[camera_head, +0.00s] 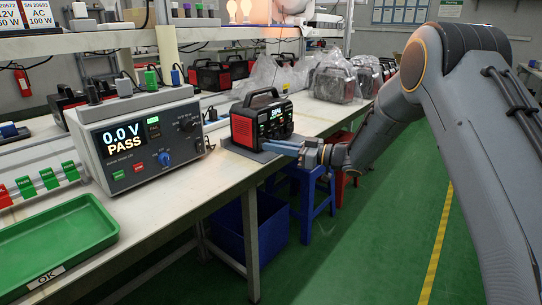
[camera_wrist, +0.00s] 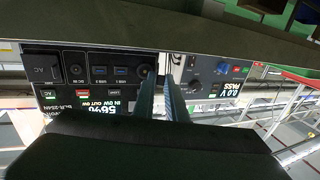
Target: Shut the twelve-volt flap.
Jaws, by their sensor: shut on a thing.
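The power station (camera_head: 262,118), black with red sides and a lit screen, stands on a grey mat (camera_head: 248,152) on the bench. Its front panel (camera_wrist: 75,78) shows upside down in the wrist view, with sockets and a 56% display. A round socket (camera_wrist: 145,71) lies at the panel's right end, by my fingertips. My gripper (camera_head: 276,146) reaches in from the right, low at the station's front; its two fingers also show in the wrist view (camera_wrist: 158,82). They are close together, shut on the twelve-volt flap, which is mostly hidden between them.
A tester (camera_head: 140,140) reading 0.0 V PASS stands left of the station. A green tray (camera_head: 55,238) lies at the front left. Bagged stations (camera_head: 333,82) stand farther back on the bench. Blue and red stools (camera_head: 312,190) stand below the bench. A shelf (camera_head: 200,36) runs above.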

